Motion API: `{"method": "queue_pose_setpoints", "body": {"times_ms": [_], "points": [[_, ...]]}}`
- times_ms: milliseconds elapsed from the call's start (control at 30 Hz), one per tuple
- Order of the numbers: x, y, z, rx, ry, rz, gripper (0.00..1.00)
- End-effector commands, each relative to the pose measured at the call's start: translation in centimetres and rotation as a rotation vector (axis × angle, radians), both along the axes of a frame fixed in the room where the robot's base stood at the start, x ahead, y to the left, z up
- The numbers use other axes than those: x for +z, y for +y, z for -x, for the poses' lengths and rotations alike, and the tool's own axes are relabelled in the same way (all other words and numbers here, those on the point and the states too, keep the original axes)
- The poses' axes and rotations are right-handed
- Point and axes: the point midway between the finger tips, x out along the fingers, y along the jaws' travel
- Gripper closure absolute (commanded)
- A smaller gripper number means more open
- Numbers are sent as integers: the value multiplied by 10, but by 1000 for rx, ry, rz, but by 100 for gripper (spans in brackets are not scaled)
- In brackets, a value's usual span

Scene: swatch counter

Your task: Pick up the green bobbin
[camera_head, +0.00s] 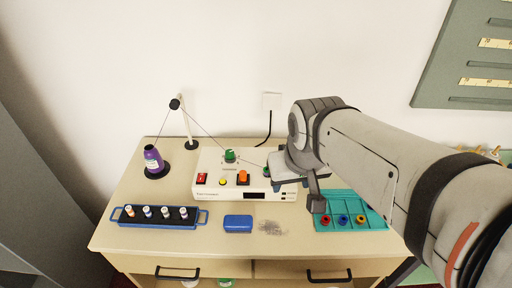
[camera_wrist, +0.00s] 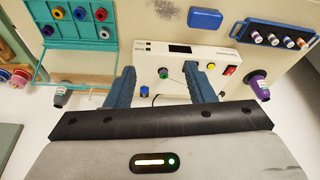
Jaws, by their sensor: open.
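A small green bobbin (camera_wrist: 163,72) sits on top of the white winding machine (camera_wrist: 150,55), with a thin thread running to it. In the head view the green bobbin (camera_head: 267,171) shows just left of my gripper, partly covered by it. My gripper (camera_head: 296,190) is over the right part of the machine. In the wrist view my gripper (camera_wrist: 161,70) is open and empty, its two blue-grey fingers spread apart with the bobbin appearing between them. I cannot tell the height left between fingertips and bobbin.
A teal tray (camera_head: 378,226) with red, blue and yellow bobbins lies right of the machine. A green knob (camera_head: 230,155), an orange knob (camera_head: 243,177) and a purple thread cone (camera_head: 153,160) stand to the left. A blue spool rack (camera_head: 190,219) and blue block (camera_head: 238,223) lie in front.

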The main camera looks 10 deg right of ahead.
Motion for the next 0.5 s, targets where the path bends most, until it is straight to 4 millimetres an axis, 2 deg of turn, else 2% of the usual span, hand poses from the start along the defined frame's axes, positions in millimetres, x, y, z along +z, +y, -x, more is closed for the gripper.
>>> {"method": "queue_pose_setpoints", "body": {"times_ms": [33, 300, 400, 500], "points": [[-14, -5, -15, -16, 1, 2, 51], [-74, -5, -121, -82, -41, 6, 51], [-94, -4, -153, -99, -58, 4, 51], [-109, -3, -175, -111, -70, 2, 51]]}}
